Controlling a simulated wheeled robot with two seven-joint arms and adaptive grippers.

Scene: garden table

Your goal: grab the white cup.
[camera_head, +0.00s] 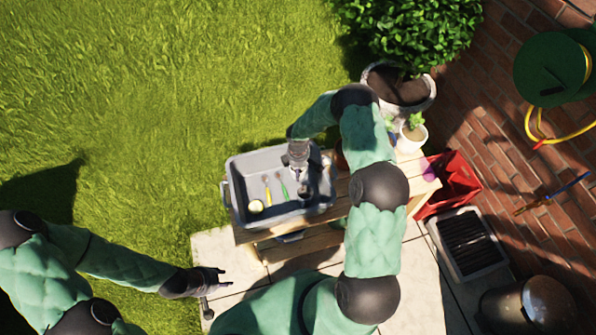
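I cannot clearly pick out a white cup. A small pale, yellowish round thing (256,206) lies in the near left part of a grey tub (233,186) on the wooden table; I cannot tell whether it is a cup. My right gripper (299,172) points down over the tub's right half. Its fingers are too small and dark to read, and it hides what is beneath it. My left gripper (228,277) is off the table's near left side, above the paving, with its fingers apart and nothing between them.
Slim yellow, red and green-handled tools (284,187) lie in the tub. A white pot with a plant (411,137) stands at the table's right end, near a large planter (420,88). A red crate (452,183) is right of the table. Open grass lies left.

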